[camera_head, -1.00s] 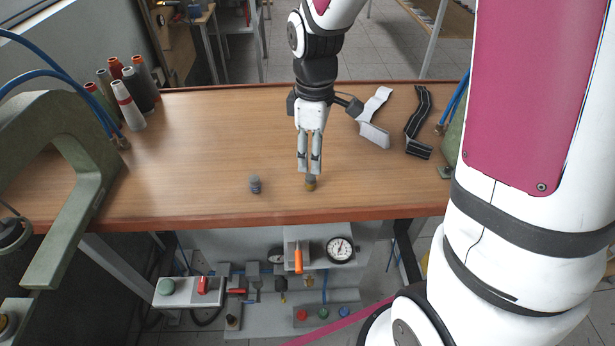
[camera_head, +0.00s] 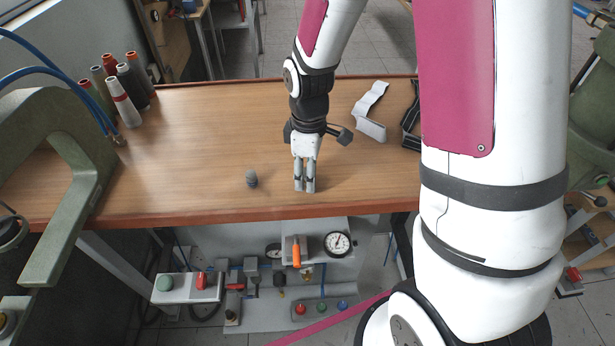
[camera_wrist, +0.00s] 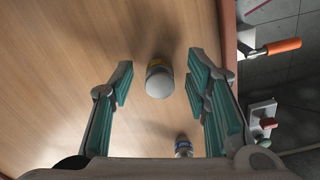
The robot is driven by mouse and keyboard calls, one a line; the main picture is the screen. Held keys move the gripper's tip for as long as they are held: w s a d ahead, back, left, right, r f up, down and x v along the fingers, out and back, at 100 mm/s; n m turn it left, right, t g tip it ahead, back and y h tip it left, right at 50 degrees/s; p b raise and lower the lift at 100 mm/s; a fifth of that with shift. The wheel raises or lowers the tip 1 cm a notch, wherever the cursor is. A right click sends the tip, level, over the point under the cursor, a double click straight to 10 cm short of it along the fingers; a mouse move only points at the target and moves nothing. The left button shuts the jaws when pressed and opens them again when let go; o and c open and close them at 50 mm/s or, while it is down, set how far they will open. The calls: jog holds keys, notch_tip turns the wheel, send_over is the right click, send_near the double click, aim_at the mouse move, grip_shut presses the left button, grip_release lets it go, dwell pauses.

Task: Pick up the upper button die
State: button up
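Two small button dies stand on the wooden workbench (camera_head: 200,150). A grey die (camera_head: 251,178) stands left of my gripper in the head view. It also shows at the bottom edge of the wrist view (camera_wrist: 183,146), bluish and partly cut off by the gripper body. The other die (camera_wrist: 158,80), pale-topped with a brass-coloured band, stands between my fingers in the wrist view; the fingers hide it in the head view. My gripper (camera_head: 304,189) points down near the bench's front edge. It is open, with a gap on both sides of the die. I cannot tell which die is the upper one.
Green presses stand at the left (camera_head: 85,170) and far right (camera_head: 597,120). Thread cones (camera_head: 124,100) stand at the back left. A light strap (camera_head: 370,115) and a dark strap (camera_head: 411,125) lie to the right. The bench around the dies is clear.

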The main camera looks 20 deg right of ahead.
grip_shut()
jog(key=shift+r, duration=0.15)
